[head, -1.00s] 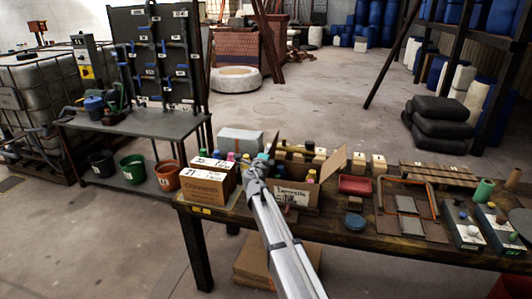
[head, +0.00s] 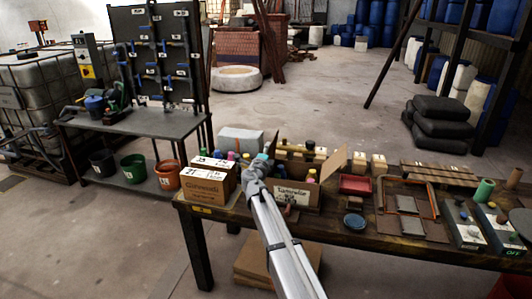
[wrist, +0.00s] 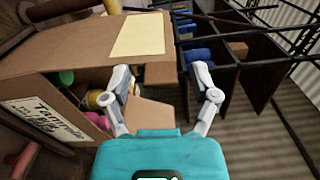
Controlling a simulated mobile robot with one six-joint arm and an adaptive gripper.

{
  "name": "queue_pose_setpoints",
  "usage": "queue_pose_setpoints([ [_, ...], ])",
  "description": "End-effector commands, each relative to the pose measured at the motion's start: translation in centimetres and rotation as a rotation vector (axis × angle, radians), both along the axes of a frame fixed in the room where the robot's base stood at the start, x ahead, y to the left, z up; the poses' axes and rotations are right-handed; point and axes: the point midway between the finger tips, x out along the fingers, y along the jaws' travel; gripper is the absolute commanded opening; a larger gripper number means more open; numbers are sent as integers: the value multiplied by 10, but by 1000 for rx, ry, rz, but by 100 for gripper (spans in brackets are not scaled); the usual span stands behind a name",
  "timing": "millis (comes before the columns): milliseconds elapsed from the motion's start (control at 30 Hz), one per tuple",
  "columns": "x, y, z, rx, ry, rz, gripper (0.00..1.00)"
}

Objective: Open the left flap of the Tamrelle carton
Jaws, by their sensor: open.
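The Tamrelle carton (head: 293,195) stands on the wooden table with bottles inside and a white label on its front. Its right flap (head: 337,162) sticks up and outward. My gripper (head: 254,167) is at the carton's left end and hides much of that side. In the wrist view, the labelled carton face (wrist: 45,122) is at the left, with pink, green and yellow caps beside it. My gripper (wrist: 164,92) is open there. A cardboard panel (wrist: 150,113), apparently the left flap, lies by the left finger and reaches between the fingers. I cannot tell whether they touch.
Another carton (head: 207,186) stands close on the left, with bottle caps behind it. A grey box (head: 240,140) is behind. A red tray (head: 355,185) and a blue round lid (head: 354,221) lie to the right. The table's front edge is below my arm.

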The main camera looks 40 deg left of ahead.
Motion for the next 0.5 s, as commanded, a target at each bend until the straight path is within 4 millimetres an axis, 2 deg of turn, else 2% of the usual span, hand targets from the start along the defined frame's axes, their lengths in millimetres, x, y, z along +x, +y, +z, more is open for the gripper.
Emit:
queue_pose_setpoints([
  [167, -18, -9, 0, 0, 0, 1, 77],
  [500, -68, -30, 0, 1, 0, 2, 77],
])
